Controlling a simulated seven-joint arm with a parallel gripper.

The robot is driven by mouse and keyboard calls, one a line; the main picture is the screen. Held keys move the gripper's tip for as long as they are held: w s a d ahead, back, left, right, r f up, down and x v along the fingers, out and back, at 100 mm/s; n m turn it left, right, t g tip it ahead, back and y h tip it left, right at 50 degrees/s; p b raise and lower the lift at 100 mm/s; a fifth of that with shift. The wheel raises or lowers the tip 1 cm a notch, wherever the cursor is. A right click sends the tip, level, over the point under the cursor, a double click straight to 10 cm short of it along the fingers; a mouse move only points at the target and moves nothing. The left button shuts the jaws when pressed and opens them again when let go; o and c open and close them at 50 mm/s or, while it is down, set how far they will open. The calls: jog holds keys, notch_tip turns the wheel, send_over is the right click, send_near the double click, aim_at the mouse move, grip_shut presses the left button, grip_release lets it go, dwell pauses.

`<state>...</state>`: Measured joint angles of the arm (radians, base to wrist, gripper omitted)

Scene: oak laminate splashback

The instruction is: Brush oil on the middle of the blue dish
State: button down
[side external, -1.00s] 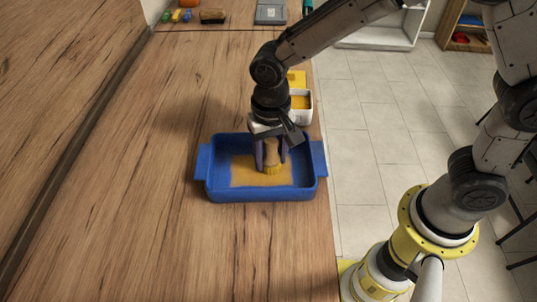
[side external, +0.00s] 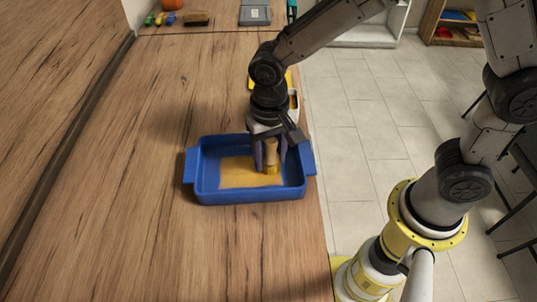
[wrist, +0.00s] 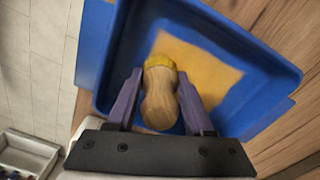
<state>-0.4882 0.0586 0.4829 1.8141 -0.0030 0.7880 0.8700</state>
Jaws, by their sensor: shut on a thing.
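The blue dish (side external: 204,180) is a rectangular tray with two side handles, standing on the wooden counter. A golden oil patch (side external: 236,173) covers the middle of its floor; the patch also shows in the wrist view (wrist: 205,72). My gripper (side external: 270,158) is over the right part of the dish, shut on the wooden handle of a brush (wrist: 158,100). The brush is upright with its yellow bristles (wrist: 172,66) down at the right part of the patch. I cannot tell whether the bristles touch the dish floor.
A white container (side external: 293,103) with yellow-orange content stands behind my gripper, partly hidden. A yellow item beside it is mostly covered. A grey device (side external: 255,14), a brown brush (side external: 196,19) and small coloured items lie at the far end. The counter left of the dish is clear.

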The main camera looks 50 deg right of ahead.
aim_at(249, 169)
jog(key=shift+s+d, duration=0.25)
jog(key=shift+s+d, duration=0.5)
jog(key=shift+d, duration=0.1)
jog(key=shift+w+a, duration=0.2)
jog(key=shift+w+a, duration=0.6)
jog(key=shift+a, duration=0.1)
jog(key=shift+w+a, duration=0.1)
dwell(0.3)
jog(key=shift+w+a, duration=0.55)
jog(key=shift+a, duration=0.1)
jog(key=shift+w+a, duration=0.1)
jog(key=shift+w+a, duration=0.6)
jog(key=shift+a, duration=0.1)
jog(key=shift+w+a+f, duration=0.1)
